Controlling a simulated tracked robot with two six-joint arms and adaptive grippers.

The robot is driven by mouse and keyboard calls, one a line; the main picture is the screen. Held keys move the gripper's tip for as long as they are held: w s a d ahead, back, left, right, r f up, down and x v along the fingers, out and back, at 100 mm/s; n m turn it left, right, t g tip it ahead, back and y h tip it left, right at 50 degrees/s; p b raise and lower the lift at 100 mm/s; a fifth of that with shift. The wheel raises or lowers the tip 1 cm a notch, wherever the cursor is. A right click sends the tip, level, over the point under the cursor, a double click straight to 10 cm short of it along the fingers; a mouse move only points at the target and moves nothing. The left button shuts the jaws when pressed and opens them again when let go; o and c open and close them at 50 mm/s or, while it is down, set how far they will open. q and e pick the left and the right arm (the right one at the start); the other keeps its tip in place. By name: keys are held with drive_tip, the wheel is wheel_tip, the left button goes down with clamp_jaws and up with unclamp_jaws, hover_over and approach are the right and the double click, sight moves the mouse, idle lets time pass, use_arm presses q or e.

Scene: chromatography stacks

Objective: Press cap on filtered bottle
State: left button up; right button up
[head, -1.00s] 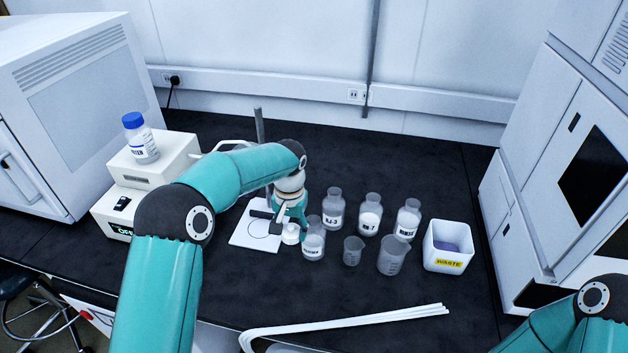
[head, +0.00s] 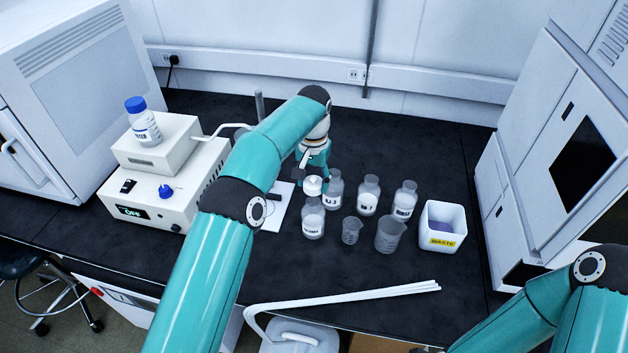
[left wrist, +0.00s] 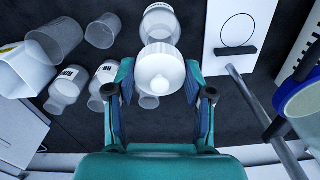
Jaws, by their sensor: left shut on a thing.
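My left gripper (head: 314,182) is shut on a white cap (head: 312,187). In the left wrist view the cap (left wrist: 160,70) sits between the two fingers (left wrist: 160,92). A clear bottle with a white label (head: 313,220) stands upright at the front left of the bottle group. In the head view the cap appears just above and behind its open mouth, apart from it. The bottle (left wrist: 160,24) also shows beyond the cap in the left wrist view. Its label is too small to read surely. My right gripper is out of view; only part of that arm shows at lower right.
Several bottles, including one (head: 369,196), stand behind and right of the front bottle. Two beakers (head: 351,231) (head: 390,235) and a white waste bin (head: 441,228) are to the right.

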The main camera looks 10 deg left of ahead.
sight(313, 202)
use_arm(q)
wheel_tip(313, 202, down, 3)
drive_tip(key=shift+r+b, duration=0.15)
drive_tip(key=shift+b, duration=1.1)
drive_tip(key=shift+f+b, duration=0.4)
drive_tip(key=shift+f, duration=0.6)
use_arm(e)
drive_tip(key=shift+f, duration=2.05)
use_arm(q)
drive_tip(key=shift+r+p, duration=0.15)
drive_tip(key=shift+p, duration=0.35)
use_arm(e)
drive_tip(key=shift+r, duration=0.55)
use_arm(q)
drive_tip(key=shift+f+p, duration=0.2)
drive_tip(key=shift+p, duration=0.1)
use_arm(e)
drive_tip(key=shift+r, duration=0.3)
use_arm(q)
drive_tip(key=shift+p, duration=0.35)
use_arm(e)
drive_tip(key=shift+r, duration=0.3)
use_arm(q)
drive_tip(key=o, duration=1.3)
drive_tip(key=shift+r, duration=0.1)
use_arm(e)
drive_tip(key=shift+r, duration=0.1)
